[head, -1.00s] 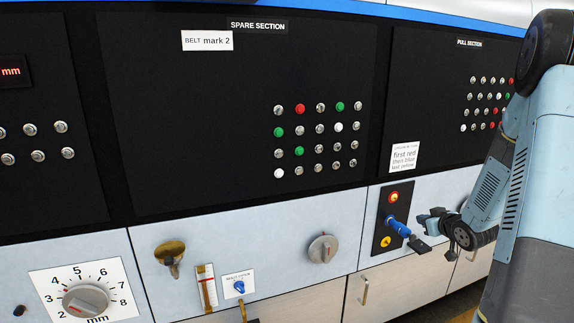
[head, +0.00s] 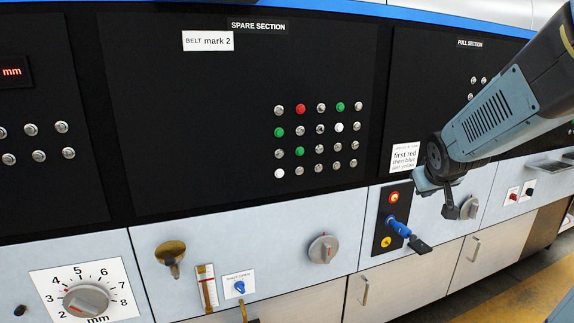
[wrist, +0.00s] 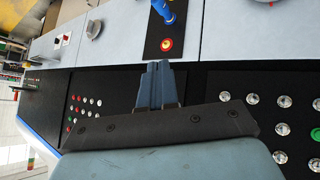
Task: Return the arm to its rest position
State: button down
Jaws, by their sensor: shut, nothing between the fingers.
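My arm (head: 500,118) reaches in from the upper right in the head view, in front of the pull section panel. My gripper sits at its lower end, partly hidden by the wrist, right of the blue-handled switch (head: 397,226) and apart from it. In the wrist view my gripper (wrist: 157,68) has its two blue-grey fingers together, with nothing between them. Beyond the fingertips are the red button (wrist: 166,44) and the blue switch (wrist: 163,12).
The black switch plate also carries a yellow button (head: 386,242). A grey knob (head: 470,207) is on the cabinet front close to my gripper. An instruction label (head: 404,157) is left of my wrist. Yellow-marked floor (head: 505,300) is open at lower right.

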jog(key=s+a+r+g+y, duration=0.1)
jog(key=s+a, duration=0.4)
jog(key=s, duration=0.5)
jog(key=s+a+r+g+y, duration=0.1)
jog(key=s+a, duration=0.4)
jog(key=s, duration=0.5)
jog(key=shift+a+r+m+g+y, duration=0.2)
jog(key=shift+r+m+g+y, duration=0.3)
jog(key=shift+r, duration=0.4)
